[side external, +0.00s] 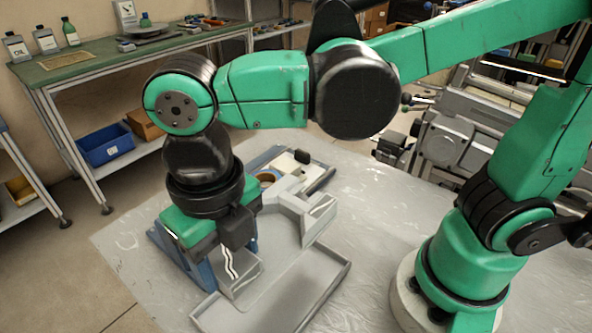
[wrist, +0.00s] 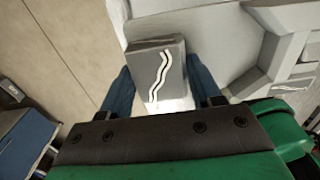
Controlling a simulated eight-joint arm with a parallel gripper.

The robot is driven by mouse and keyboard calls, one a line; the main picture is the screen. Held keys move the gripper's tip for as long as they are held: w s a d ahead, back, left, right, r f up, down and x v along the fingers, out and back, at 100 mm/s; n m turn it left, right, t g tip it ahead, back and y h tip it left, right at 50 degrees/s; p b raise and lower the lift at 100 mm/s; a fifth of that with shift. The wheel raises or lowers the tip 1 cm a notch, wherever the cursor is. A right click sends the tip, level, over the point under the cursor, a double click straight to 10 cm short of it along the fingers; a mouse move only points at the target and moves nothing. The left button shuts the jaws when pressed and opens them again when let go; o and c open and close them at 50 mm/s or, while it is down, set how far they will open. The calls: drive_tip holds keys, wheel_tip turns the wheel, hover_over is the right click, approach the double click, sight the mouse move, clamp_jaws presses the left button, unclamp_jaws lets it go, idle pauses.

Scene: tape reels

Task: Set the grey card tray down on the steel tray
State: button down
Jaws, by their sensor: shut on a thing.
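My gripper (wrist: 163,88) points down, its two blue fingers on either side of a grey piece with white wavy lines, which I take as the grey card tray (wrist: 160,68). In the side view the card tray (side external: 238,270) shows below my gripper (side external: 215,250), partly hidden by it. The steel tray (side external: 338,280), shallow and rimmed, lies on the covered table below and to the right of it. The card tray overlaps its back left part in the picture. I cannot tell whether they touch.
A light grey piece (side external: 300,205) with a similar wavy mark stands close behind; whether it joins the card tray is unclear. A blue-framed device (side external: 268,158) with a brown ring (side external: 266,177) lies beyond it.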

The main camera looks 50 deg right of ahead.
sight(247, 322)
wheel_tip(247, 322, down, 12)
drive_tip(key=shift+f, duration=0.2)
idle(0.4)
drive_tip(key=shift+f, duration=0.15)
drive_tip(key=shift+c, duration=2.2)
unclamp_jaws()
